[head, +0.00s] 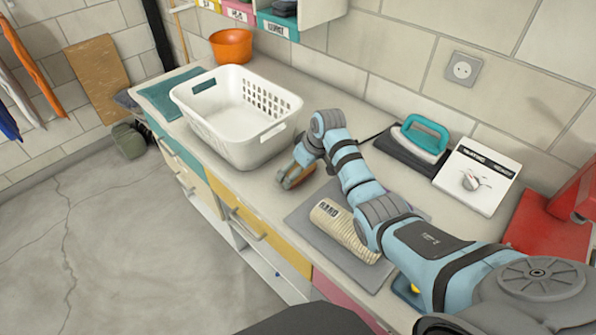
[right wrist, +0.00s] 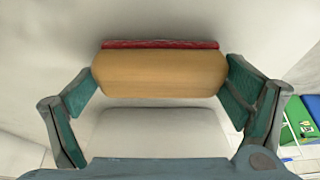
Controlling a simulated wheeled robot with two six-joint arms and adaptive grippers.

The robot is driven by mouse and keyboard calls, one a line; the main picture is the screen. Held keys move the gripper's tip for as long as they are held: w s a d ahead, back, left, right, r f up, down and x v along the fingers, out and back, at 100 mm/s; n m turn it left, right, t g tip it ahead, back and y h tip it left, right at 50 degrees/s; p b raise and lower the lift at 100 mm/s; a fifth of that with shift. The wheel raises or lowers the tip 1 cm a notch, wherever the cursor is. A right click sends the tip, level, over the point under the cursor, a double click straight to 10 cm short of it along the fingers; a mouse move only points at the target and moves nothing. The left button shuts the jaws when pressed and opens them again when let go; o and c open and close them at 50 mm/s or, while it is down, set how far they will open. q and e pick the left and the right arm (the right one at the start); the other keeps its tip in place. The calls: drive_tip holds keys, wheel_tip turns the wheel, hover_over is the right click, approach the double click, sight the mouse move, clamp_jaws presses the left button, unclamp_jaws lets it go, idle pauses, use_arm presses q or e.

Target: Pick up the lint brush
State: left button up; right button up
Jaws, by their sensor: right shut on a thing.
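The lint brush (right wrist: 158,75) has a tan wooden body with a dark red strip along its far edge. It fills the space between the two green-padded fingers of my right gripper (right wrist: 160,92) in the right wrist view. I cannot tell whether the brush is clear of the surface. My left gripper is in neither view.
The white laundry basket (head: 235,112) stands close left of my right gripper. A teal-handled iron (head: 420,140) and a white box (head: 478,177) are at the right. An orange bowl (head: 231,46) stands behind.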

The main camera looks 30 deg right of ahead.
wheel_tip(320, 180, up, 20)
drive_tip(key=p, duration=0.1)
drive_tip(key=shift+f, duration=0.15)
drive_tip(key=shift+w, duration=0.1)
